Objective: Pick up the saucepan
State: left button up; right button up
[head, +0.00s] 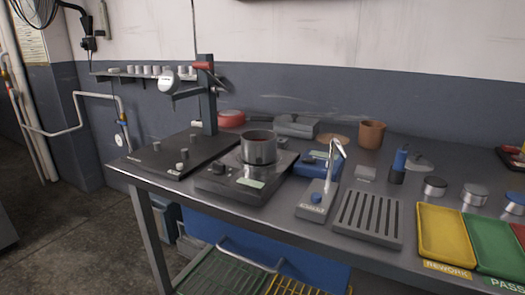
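A dark grey saucepan (258,150) stands upright on a black hot plate (226,186) near the middle of the table. Neither of my grippers is in view.
A gauge stand (208,105) on a black base (150,160) is left of the hot plate. A blue device (318,163), a grey tap-like fixture (318,200) and a slotted grey tray (368,216) are to the right. A brown cup (371,134) stands behind; yellow (446,236) and green (495,250) trays lie far right.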

aim_at(258, 147)
jog(key=j+z, duration=0.1)
jog(key=z, duration=0.25)
jog(key=i+j+z, duration=0.1)
jog(key=z, duration=0.25)
jog(key=i+j+z, duration=0.15)
jog(key=j+z, duration=0.2)
jog(key=j, duration=0.6)
jog(key=i+j+z, duration=0.1)
jog(key=j+z, duration=0.25)
jog(key=j, duration=0.65)
